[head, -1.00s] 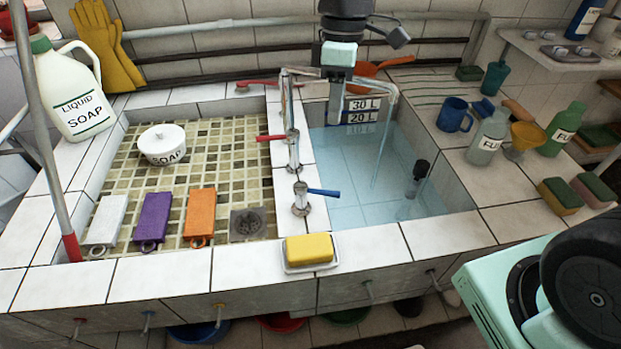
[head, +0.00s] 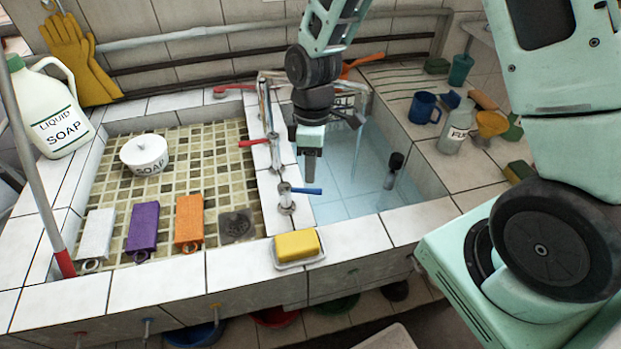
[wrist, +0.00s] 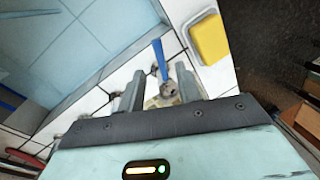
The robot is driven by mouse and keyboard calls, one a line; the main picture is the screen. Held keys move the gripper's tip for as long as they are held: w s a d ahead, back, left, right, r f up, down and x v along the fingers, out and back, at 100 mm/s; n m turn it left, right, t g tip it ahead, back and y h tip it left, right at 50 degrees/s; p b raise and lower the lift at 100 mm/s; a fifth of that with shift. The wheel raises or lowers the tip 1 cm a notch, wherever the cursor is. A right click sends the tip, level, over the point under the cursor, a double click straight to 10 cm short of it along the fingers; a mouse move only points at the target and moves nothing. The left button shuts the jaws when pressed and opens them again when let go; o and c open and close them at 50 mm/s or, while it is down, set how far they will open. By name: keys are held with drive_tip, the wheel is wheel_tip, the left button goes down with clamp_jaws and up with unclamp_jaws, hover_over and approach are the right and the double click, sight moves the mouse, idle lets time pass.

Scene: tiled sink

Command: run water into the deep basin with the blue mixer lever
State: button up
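The blue mixer lever (head: 308,191) sits on a chrome tap (head: 286,200) on the tiled divider and points right, towards the deep basin (head: 425,178). The basin holds clear blue water. My gripper (head: 311,178) hangs just above the lever, pointing down. In the wrist view, my gripper (wrist: 158,92) has its two fingers apart, with nothing clamped. The blue lever (wrist: 160,58) shows beyond and between the fingertips; I cannot tell whether they touch it. My arm hides most of the spout and the litre scale.
A yellow sponge on a dish (head: 298,246) lies on the front rim, close to the blue lever. The shallow tiled basin (head: 200,165) lies left. A blue mug (head: 424,108) and bottles line the right ledge.

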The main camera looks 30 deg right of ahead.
sight(301, 190)
drive_tip(key=shift+s+a+f, duration=0.1)
drive_tip(key=shift+s+f, duration=0.1)
drive_tip(key=shift+f, duration=0.95)
drive_tip(key=shift+s+a+f, duration=0.1)
drive_tip(key=shift+s+f, duration=0.05)
drive_tip(key=shift+f, duration=1)
clamp_jaws()
